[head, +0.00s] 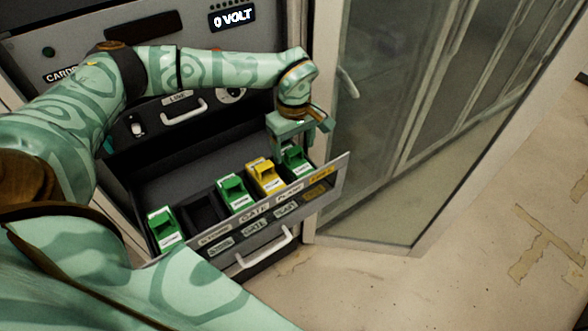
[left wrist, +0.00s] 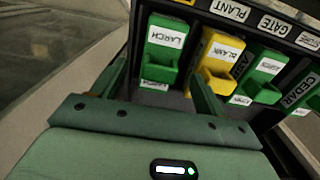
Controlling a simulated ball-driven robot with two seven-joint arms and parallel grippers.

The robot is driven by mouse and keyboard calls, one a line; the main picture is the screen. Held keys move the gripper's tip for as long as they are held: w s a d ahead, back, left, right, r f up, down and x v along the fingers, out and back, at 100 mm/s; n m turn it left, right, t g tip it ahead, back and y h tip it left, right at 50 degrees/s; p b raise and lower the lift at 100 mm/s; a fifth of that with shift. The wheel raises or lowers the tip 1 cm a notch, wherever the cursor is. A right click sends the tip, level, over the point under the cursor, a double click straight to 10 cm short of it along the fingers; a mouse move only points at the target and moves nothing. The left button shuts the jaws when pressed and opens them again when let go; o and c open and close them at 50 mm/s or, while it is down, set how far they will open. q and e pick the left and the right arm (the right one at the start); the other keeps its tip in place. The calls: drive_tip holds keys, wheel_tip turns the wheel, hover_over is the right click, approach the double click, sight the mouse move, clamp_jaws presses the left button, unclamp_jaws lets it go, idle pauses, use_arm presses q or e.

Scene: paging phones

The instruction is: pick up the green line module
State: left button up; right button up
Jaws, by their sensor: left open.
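Three green line modules sit in an open drawer in the head view: one at the right end (head: 295,161), one near the middle (head: 234,194) and one at the left end (head: 164,230). In the left wrist view the right-end green module (left wrist: 163,45) is labelled LARCH, and another green module (left wrist: 262,78) shows farther right. My left gripper (head: 291,147) is open above the right-end module. In the left wrist view its fingers (left wrist: 158,70) stand on either side of LARCH's lower end, without closing on it. My right gripper is not in view.
A yellow module (head: 265,177) labelled BLANK sits beside LARCH, close to one finger. An empty slot (head: 202,212) lies left of the middle green module. The drawer front (head: 335,182) carries labels and a handle (head: 265,252). A glass-panelled door (head: 385,120) stands close at right.

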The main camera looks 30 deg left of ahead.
sight(294, 166)
use_arm(q)
wheel_tip(294, 166, down, 4)
drive_tip(key=shift+r, duration=0.1)
clamp_jaws()
